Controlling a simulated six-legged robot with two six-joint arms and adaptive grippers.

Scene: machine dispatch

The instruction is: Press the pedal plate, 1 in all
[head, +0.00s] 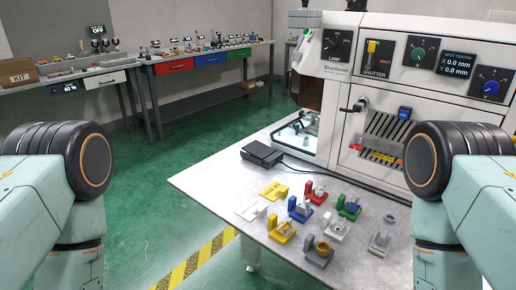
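A dark pedal plate (262,153) lies on the light worktable (205,180), near its far left edge and left of the white machine (350,90). It looks like a low black block with a cable running from its right side along the machine's foot. Nothing of mine touches it. Only links of my two arms show, at the left and right edges of the head view. Both grippers are out of view.
Several small coloured fixtures (298,208) stand on the table in front of the machine. The machine's front carries knobs and a display (456,64). Side benches (200,60) line the back wall. Green floor (150,165) is open left of the table, with a yellow-black stripe.

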